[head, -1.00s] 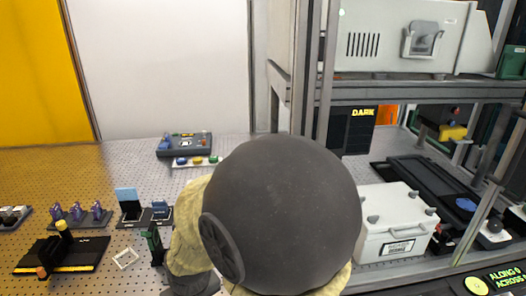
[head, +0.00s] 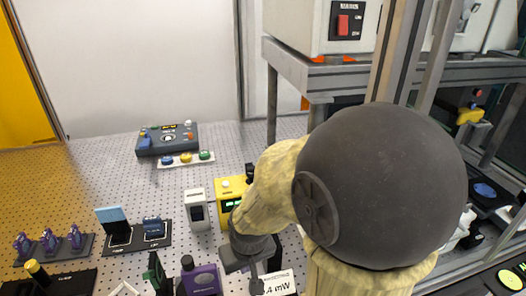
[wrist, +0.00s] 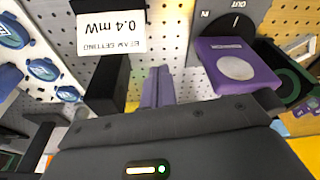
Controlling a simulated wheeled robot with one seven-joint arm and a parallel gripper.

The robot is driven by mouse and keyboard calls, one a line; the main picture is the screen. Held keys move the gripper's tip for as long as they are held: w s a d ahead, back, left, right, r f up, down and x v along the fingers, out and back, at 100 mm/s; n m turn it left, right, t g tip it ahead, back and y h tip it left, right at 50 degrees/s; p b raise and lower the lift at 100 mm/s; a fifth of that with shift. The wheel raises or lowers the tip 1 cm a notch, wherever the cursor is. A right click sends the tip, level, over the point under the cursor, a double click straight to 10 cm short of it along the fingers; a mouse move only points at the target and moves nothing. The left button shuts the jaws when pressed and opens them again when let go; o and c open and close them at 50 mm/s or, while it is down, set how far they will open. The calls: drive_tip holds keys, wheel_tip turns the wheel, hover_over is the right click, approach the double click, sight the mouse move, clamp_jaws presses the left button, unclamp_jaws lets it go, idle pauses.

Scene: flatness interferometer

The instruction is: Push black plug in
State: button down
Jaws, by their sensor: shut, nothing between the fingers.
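My gripper (head: 250,273) is shut and empty, pointing down over the perforated bench in the head view. Its closed fingers (wrist: 158,86) are at the middle of the wrist view, between a black block and a purple box. The purple box (head: 203,281) stands left of my gripper. In the wrist view this box (wrist: 235,70) has a pale round disc, and a black round part (wrist: 236,27) marked IN and OUT is beside it. I cannot tell for certain which black part is the plug. The black block (wrist: 108,82) lies left of the fingers.
A "BEAM SETTING 0.4 mW" card (wrist: 111,34) lies close by. A yellow device (head: 228,203) and a white device (head: 197,209) stand behind my gripper. A control box (head: 168,138) is farther back. A metal rack (head: 345,75) rises on the right.

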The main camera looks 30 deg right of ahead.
wheel_tip(320, 180, up, 25)
drive_tip(key=n+g+p, duration=0.3)
drive_tip(key=n+p, duration=0.9)
drive_tip(key=n, duration=0.4)
hover_over(251, 168)
drive_tip(key=shift+w, duration=0.1)
wheel_tip(251, 168, down, 14)
drive_tip(key=p, duration=0.4)
drive_tip(key=shift+r, duration=0.15)
